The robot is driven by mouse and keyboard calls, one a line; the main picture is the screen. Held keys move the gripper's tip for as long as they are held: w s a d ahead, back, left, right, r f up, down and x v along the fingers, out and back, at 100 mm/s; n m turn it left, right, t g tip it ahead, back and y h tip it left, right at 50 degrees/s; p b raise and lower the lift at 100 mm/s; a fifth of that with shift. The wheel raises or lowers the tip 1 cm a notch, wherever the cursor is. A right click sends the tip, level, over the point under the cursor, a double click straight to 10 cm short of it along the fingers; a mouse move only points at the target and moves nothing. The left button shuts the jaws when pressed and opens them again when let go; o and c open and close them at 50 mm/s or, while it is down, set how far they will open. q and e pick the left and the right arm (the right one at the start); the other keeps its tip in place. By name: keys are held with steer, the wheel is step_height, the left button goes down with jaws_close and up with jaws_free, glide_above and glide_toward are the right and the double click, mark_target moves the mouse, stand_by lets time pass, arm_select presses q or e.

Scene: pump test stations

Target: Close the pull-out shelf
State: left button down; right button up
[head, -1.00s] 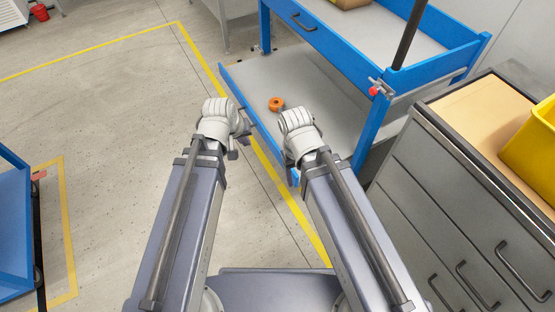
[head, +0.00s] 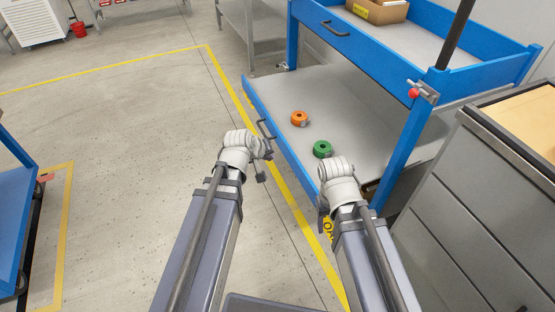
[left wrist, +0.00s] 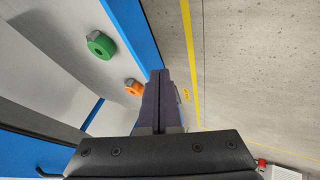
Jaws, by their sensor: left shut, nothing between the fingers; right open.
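The pull-out shelf (head: 352,112) is the grey lower deck of a blue cart, and it stands out from under the upper tray. Its blue front edge (head: 288,158) carries a dark handle (head: 265,129).
The upper blue drawer (head: 390,62) has its own handle and holds a cardboard box (head: 376,11). A grey drawer cabinet (head: 490,190) stands close on the right. Another blue cart (head: 15,215) is at the left. Floor left of the shelf is open.

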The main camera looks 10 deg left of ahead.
arm_select(q)
steer(key=b, duration=0.7)
glide_toward(291, 159)
step_height(291, 159, down, 5)
steer(key=a, duration=0.3)
steer(key=shift+w+d+r+p, duration=0.25)
steer(key=shift+w+d, duration=0.4)
steer(key=shift+d, duration=0.3)
steer(key=shift+w+d+r+p, duration=0.15)
steer(key=shift+w+d+r, duration=0.15)
steer(key=shift+w+d, duration=0.5)
arm_select(e)
step_height(291, 159, down, 7)
arm_select(q)
steer(key=shift+s+d, duration=0.1)
steer(key=shift+d, duration=0.05)
